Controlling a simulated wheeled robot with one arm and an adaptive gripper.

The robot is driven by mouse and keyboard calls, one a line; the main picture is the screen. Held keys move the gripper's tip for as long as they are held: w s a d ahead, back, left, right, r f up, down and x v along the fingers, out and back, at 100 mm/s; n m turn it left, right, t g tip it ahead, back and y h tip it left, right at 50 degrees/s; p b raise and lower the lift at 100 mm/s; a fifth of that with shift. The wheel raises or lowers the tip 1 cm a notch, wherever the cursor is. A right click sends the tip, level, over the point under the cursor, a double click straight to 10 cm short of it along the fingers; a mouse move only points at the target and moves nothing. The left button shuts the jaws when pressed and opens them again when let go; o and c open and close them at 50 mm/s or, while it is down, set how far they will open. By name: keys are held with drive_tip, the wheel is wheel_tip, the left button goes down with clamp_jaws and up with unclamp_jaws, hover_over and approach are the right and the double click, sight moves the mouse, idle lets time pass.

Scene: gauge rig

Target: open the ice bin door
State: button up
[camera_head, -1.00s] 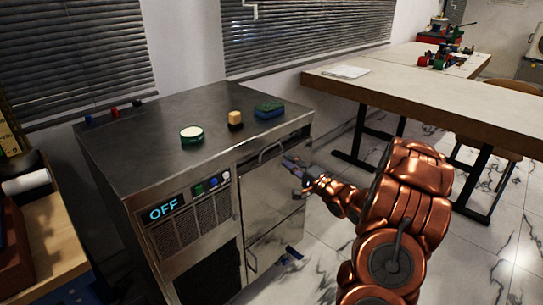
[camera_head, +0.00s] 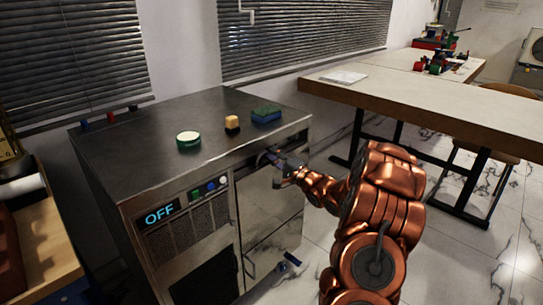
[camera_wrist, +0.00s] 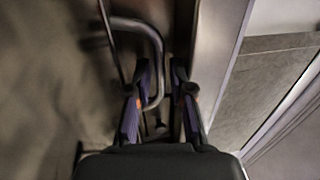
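The ice machine (camera_head: 205,100) is a steel cabinet with an "OFF" display. A reflective steel door panel (camera_head: 265,205), which I take as the ice bin door, is on its front right and looks shut. My gripper (camera_head: 268,160) is at the handle along the panel's top edge and hides part of it. In the wrist view, the curved bar handle (camera_wrist: 158,65) runs between the fingers of my gripper (camera_wrist: 162,92).
A lower panel has its own upright handle (camera_head: 248,265). A long table (camera_head: 420,98) stands right. Tiled floor is open in front.

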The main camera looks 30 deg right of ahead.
clamp_jaws()
idle(0.6)
